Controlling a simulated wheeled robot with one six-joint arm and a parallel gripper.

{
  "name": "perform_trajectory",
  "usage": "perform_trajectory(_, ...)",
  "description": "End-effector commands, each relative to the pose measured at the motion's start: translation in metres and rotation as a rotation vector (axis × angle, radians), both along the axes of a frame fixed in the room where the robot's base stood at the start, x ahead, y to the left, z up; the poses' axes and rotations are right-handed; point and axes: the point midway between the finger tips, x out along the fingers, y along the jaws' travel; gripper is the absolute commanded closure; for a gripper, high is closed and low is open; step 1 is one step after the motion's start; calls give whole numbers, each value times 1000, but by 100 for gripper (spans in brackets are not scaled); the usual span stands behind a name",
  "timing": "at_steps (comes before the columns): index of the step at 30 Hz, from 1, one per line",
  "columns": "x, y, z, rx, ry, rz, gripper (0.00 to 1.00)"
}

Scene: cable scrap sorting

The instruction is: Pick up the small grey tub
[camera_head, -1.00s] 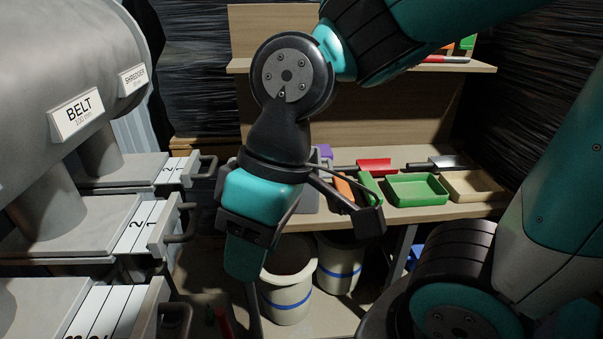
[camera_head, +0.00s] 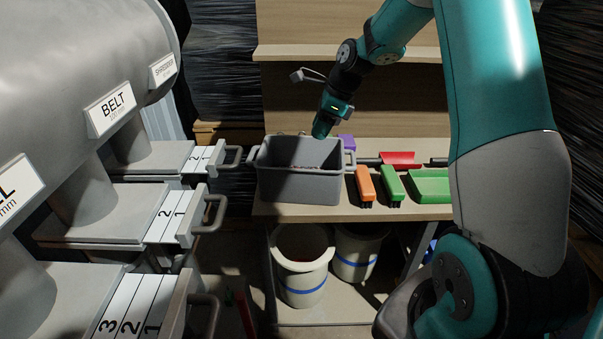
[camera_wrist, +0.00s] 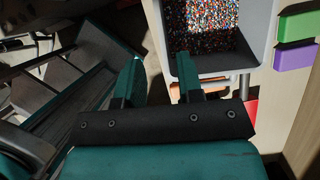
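The small grey tub (camera_head: 300,188) stands upright at the left end of the workbench, with a handle at each side. In the wrist view the tub (camera_wrist: 259,38) holds many-coloured granules. My gripper (camera_head: 322,130) is above the tub's back right part in the head view, with its fingers pointing down. In the wrist view my gripper (camera_wrist: 160,66) is open, its two fingers apart with nothing held between them. The right finger overlaps the tub's near edge there; I cannot tell whether it touches.
An orange brush (camera_head: 366,186), a green brush (camera_head: 392,185) and a green tray (camera_head: 430,187) lie right of the tub. Drawer handles (camera_head: 230,157) stick out close on its left. Two white buckets (camera_head: 302,284) stand below the bench. A back panel (camera_head: 300,95) rises behind.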

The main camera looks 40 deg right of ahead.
Motion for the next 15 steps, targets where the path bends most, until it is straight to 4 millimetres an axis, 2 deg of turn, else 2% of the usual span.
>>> perform_trajectory(9,16,23,-66,2,6,7,66)
perform_trajectory(15,24,32,-94,1,2,7,66)
